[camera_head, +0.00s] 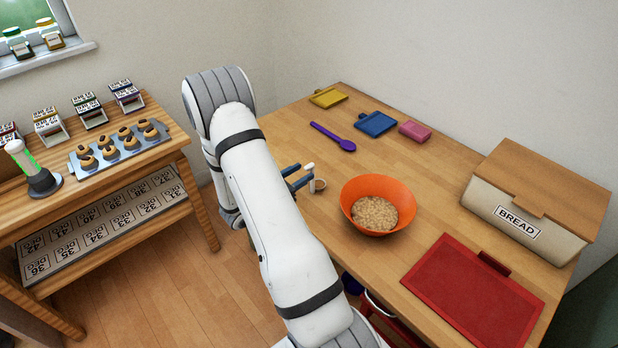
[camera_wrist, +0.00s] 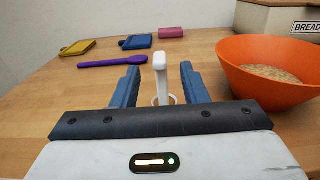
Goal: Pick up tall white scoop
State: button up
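The tall white scoop (camera_wrist: 160,78) stands upright on the wooden table, its handle rising between the two blue fingers of my gripper (camera_wrist: 160,84) in the wrist view. Gaps show on both sides of the handle, so my gripper is open around it and holds nothing. In the head view the scoop (camera_head: 310,176) shows at the tips of my gripper (camera_head: 299,177), left of the orange bowl. Its lower end is partly hidden, with a small round part (camera_head: 320,184) near the table.
An orange bowl (camera_head: 402,193) of oat-like food stands close on the right. A purple spoon (camera_head: 332,136), a blue board (camera_head: 376,123), a yellow board (camera_head: 328,97) and a pink block (camera_head: 414,131) lie behind. A red board (camera_head: 474,294) and bread bin (camera_head: 524,221) are right.

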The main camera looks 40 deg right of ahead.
aim_at(311, 168)
jog(key=d+p, duration=0.1)
jog(key=d, duration=0.2)
jog(key=d+p, duration=0.1)
jog(key=d, duration=0.3)
jog(key=shift+w+d+f, duration=0.15)
jog(key=shift+w+d, duration=0.05)
jog(key=shift+c, duration=0.4)
grip_shut()
